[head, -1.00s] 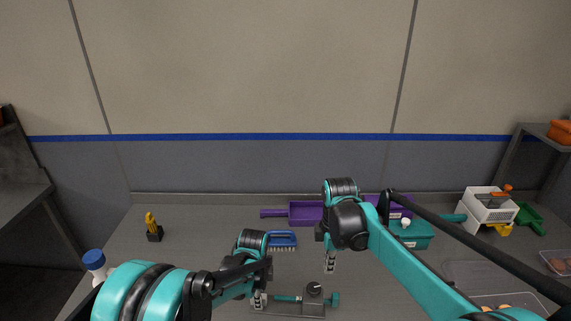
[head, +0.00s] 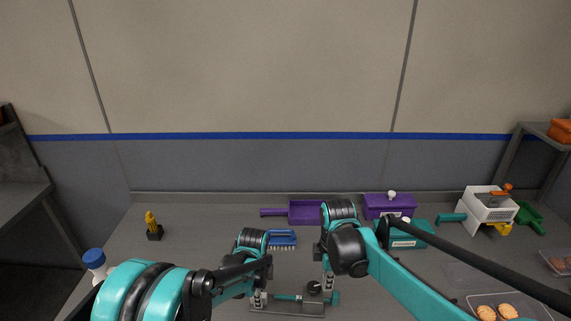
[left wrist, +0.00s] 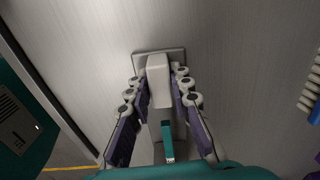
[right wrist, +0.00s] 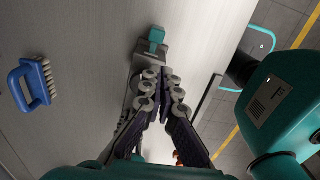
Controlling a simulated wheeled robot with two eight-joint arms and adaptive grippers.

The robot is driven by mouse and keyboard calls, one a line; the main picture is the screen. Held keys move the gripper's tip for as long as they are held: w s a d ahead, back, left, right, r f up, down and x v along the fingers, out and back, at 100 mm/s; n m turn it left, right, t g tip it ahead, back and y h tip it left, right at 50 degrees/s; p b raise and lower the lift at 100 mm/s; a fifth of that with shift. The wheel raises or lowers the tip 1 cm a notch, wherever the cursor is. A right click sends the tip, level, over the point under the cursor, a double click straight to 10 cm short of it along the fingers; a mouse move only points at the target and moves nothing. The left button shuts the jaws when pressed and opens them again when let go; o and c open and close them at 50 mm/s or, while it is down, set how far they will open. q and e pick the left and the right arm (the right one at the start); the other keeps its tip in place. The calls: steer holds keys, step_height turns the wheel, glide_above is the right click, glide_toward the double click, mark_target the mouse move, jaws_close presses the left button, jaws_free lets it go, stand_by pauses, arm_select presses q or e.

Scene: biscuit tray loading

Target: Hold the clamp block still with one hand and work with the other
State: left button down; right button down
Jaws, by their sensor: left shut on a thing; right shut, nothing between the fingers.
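The clamp block has a flat grey base (head: 285,309), a teal bar along it and a teal end piece (head: 336,298) at its right. My left gripper (head: 258,300) is shut on the pale upright block at its left end. In the left wrist view the fingers (left wrist: 163,95) flank that pale block (left wrist: 159,80), with the teal bar (left wrist: 167,140) nearer the camera. My right gripper (head: 328,284) is shut and empty, at the clamp's right end. In the right wrist view its closed fingertips (right wrist: 165,75) are beside the grey clamp body and teal end piece (right wrist: 156,36); contact is unclear.
A blue brush (head: 282,238) and a purple scoop (head: 305,212) lie behind the clamp. A biscuit tray (head: 540,309) is front right. The table's left middle is mostly clear.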

steer(key=shift+f, duration=1.25)
steer(key=shift+a, duration=0.15)
steer(key=shift+w, duration=0.95)
steer(key=shift+w, duration=0.35)
steer(key=shift+w, duration=0.2)
steer(key=shift+w, duration=0.1)
